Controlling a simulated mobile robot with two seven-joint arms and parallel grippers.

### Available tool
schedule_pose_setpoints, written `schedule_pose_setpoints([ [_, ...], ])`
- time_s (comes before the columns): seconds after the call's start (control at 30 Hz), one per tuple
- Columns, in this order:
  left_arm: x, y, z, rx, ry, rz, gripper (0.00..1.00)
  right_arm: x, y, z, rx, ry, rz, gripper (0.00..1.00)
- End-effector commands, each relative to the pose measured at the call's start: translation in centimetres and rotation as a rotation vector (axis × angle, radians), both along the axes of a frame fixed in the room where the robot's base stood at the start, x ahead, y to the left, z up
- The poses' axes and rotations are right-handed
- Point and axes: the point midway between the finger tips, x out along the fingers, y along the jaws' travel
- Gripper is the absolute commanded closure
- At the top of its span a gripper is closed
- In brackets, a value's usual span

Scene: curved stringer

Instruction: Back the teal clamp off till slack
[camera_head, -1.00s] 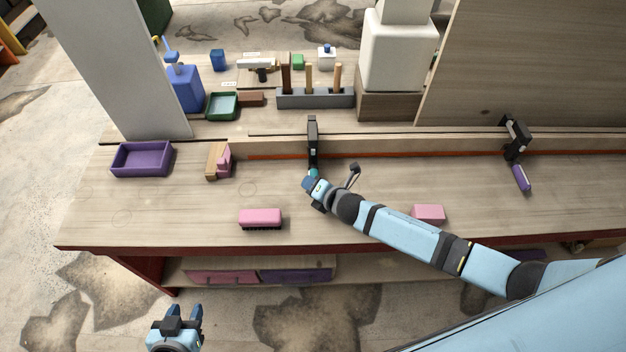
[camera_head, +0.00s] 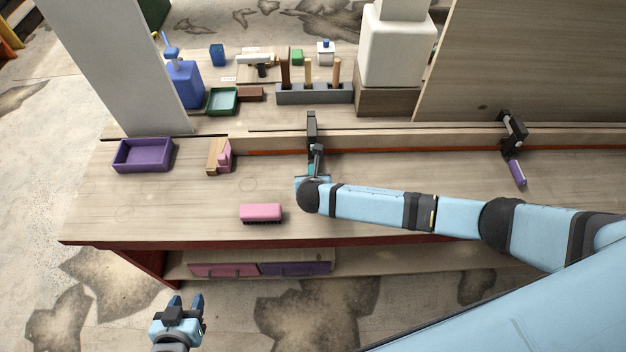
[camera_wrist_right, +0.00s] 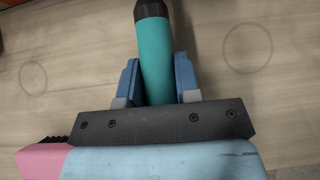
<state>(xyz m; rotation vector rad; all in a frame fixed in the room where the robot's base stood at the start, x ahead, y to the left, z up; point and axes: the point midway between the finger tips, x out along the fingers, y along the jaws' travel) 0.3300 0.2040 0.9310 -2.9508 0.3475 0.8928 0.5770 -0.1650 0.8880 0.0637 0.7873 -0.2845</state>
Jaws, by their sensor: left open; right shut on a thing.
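The teal clamp (camera_head: 311,128) has a black frame and grips the long wooden strip at the back of the bench. Its teal handle (camera_wrist_right: 155,55) fills the middle of the right wrist view. My right gripper (camera_wrist_right: 159,82) is shut on the handle, with a blue finger on each side. In the head view my right arm mostly hides the handle and this gripper. My left gripper (camera_head: 185,302) is open and empty, low at the left, in front of the bench and away from the clamp.
A purple-handled clamp (camera_head: 514,150) stands at the right of the strip. A pink brush (camera_head: 261,212) lies just left of my right arm. A purple tray (camera_head: 143,155) and a wood-and-pink block (camera_head: 219,156) are further left. The front left of the bench (camera_head: 160,215) is clear.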

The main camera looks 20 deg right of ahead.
Motion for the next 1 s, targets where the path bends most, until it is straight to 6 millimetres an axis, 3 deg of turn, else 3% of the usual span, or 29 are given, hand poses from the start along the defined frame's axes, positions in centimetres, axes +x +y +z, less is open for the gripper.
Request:
schedule_pose_setpoints([
  [0.6,-0.51,-0.04,-0.28,0.001,0.009,-0.002,0.57,0.05,-0.06,0.07,-0.563,0.161,-0.001,0.93],
  [1.0,-0.52,0.0,-0.4,0.001,0.011,-0.002,0.57,0.02,-0.12,0.11,-0.846,0.242,-0.001,0.93],
])
